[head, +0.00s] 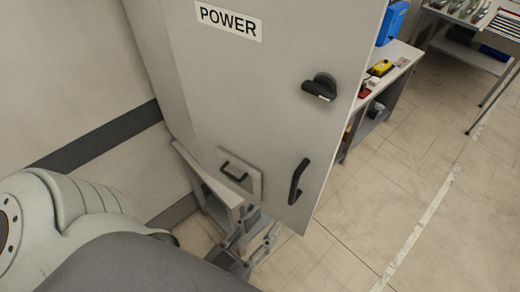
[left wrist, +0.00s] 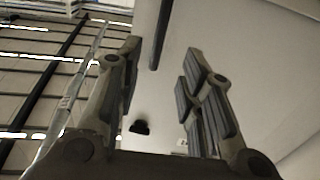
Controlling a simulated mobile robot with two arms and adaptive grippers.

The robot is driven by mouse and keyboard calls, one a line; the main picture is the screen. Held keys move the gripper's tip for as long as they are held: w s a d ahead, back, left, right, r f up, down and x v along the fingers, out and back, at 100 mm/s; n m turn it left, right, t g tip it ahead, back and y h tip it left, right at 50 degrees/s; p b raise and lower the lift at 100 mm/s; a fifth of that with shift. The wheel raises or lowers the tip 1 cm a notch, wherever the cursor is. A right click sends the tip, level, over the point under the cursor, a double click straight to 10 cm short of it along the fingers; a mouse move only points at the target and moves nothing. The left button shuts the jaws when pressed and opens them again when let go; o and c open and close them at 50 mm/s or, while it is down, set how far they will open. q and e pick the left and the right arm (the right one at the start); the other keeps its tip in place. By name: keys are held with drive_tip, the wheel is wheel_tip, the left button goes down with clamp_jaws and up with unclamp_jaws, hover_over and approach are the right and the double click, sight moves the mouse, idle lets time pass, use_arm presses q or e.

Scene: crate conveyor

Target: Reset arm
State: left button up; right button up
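My left gripper (head: 257,230) is low in front of the grey cabinet (head: 270,90) marked POWER. In the left wrist view its two fingers (left wrist: 165,72) stand apart with nothing between them, so it is open. A small hatch panel (head: 254,184) with a black handle (head: 233,172) is on the lower cabinet front, just above the gripper. A pale flat piece (head: 208,180) juts out to its left; I cannot tell whether it is an open flap. My right gripper is not in view.
The cabinet has a black rotary knob (head: 320,87) and a long black handle (head: 298,181). Behind it stands a workbench (head: 400,60) with a yellow item (head: 380,68) and a blue box (head: 393,22). A table (head: 470,22) holds tools at top right. The tiled floor (head: 420,200) at right is clear.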

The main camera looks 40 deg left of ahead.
use_arm(q)
drive_tip(key=shift+s, duration=0.1)
idle(0.5)
drive_tip(key=s+d+f+m+g+b, duration=0.1)
drive_tip(key=s+f+g+b, duration=0.15)
drive_tip(key=f, duration=1.25)
drive_tip(key=s+d+f+g+h+b, duration=0.15)
drive_tip(key=f+g, duration=0.25)
drive_tip(key=f, duration=1)
drive_tip(key=s+d+f+m+g+b, duration=0.1)
drive_tip(key=s+f+g+b, duration=0.15)
drive_tip(key=f, duration=1.25)
drive_tip(key=s+a+f+g+y+b, duration=0.1)
drive_tip(key=s+a+f+g+b, duration=0.2)
drive_tip(key=f, duration=0.8)
drive_tip(key=s+a+f+g+y+b, duration=0.1)
drive_tip(key=s+a+f+g+b, duration=0.2)
drive_tip(key=s+a+f+g, duration=0.2)
drive_tip(key=s+a+f, duration=0.3)
drive_tip(key=s+f, duration=0.1)
drive_tip(key=f, duration=0.3)
drive_tip(key=shift+s+a+f+y, duration=0.15)
drive_tip(key=shift+a+f+y, duration=0.15)
drive_tip(key=shift+y, duration=0.05)
drive_tip(key=shift+d, duration=0.1)
